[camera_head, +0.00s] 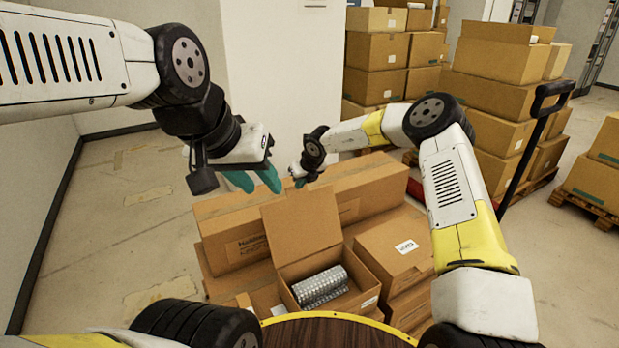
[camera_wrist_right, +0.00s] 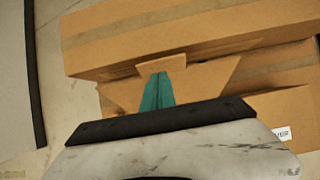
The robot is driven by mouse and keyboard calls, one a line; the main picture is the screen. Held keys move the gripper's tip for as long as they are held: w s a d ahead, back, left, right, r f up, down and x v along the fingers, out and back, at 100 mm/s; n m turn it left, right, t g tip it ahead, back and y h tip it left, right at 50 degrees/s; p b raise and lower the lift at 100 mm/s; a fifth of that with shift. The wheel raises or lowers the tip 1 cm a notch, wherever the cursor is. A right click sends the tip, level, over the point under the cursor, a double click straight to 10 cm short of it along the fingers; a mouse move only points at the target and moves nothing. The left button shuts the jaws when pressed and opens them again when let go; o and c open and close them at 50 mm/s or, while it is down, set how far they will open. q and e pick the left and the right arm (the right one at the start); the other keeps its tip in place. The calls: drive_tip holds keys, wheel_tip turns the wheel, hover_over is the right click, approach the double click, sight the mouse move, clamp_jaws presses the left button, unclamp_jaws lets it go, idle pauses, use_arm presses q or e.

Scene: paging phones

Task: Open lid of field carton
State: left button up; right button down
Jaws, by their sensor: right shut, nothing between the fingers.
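The open brown carton (camera_head: 359,299) sits in front of me, with a silver bubble-wrapped roll (camera_head: 320,287) inside. Its lid (camera_head: 302,224) stands up at the far-left side of the opening, leaning back. My right gripper (camera_head: 299,183) is above and behind the lid's top edge; its teal fingers are together and empty in the wrist view (camera_wrist_right: 158,91). Brown flaps (camera_wrist_right: 205,82) lie below those fingers there; I cannot tell whether they touch. My left gripper (camera_head: 254,181) hangs left of the lid, its teal fingers apart with nothing between them.
A long carton (camera_head: 235,245) lies behind the open one. A closed, labelled carton (camera_head: 390,249) is stacked at its right. A round wooden top (camera_head: 325,333) is nearest me. Tall carton stacks (camera_head: 376,50) and a hand truck (camera_head: 533,135) stand behind. Floor at left is clear.

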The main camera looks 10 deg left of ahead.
drive_tip(key=shift+w+a+f, duration=0.3)
drive_tip(key=shift+w+a, duration=0.3)
drive_tip(key=shift+w, duration=0.2)
